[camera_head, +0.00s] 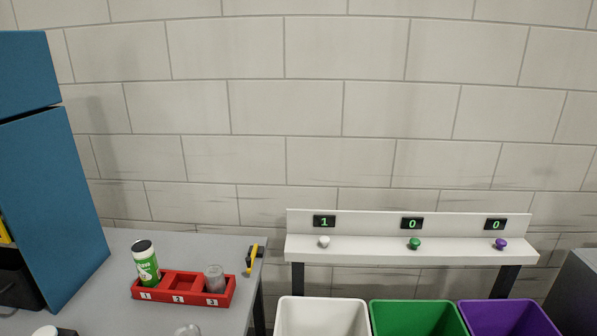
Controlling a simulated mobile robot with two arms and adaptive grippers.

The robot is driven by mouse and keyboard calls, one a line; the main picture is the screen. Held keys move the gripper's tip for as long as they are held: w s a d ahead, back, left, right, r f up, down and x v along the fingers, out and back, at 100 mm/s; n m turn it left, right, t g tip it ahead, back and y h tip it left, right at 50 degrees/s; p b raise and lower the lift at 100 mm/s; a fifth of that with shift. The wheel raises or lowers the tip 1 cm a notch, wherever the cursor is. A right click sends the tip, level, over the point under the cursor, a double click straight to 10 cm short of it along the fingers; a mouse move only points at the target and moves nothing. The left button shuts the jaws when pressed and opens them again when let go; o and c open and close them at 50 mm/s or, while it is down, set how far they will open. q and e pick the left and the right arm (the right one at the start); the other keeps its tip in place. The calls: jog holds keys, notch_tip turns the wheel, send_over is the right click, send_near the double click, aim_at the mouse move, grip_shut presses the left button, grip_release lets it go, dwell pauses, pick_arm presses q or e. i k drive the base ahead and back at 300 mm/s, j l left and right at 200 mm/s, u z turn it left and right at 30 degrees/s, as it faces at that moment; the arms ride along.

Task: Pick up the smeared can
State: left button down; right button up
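A green and white can with a black top (146,262) stands a little tilted in slot 1 of a red tray (184,299). A grey, clear-looking cylinder (214,279) stands in slot 3. Slot 2 looks empty. Another pale, clear-looking round object (187,330) is cut off by the bottom edge, in front of the tray. A white and black object (52,331) is also cut off at the bottom left. I cannot make out a smear on any of them. Neither of my grippers is in view.
The tray sits on a grey table (95,285), with a yellow and black tool (251,260) by its right edge. A blue cabinet (50,200) stands left. White (322,318), green (417,319) and purple (508,318) bins stand right, below a button shelf (375,246) with displays reading 1, 0, 0.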

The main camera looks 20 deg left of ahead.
aim_at(143, 251)
jog(key=j+u, duration=0.1)
jog(key=u, duration=0.65)
jog(key=j+u, duration=0.1)
jog(key=u, duration=0.3)
jog(key=i+u, duration=0.1)
jog(key=u, duration=0.3)
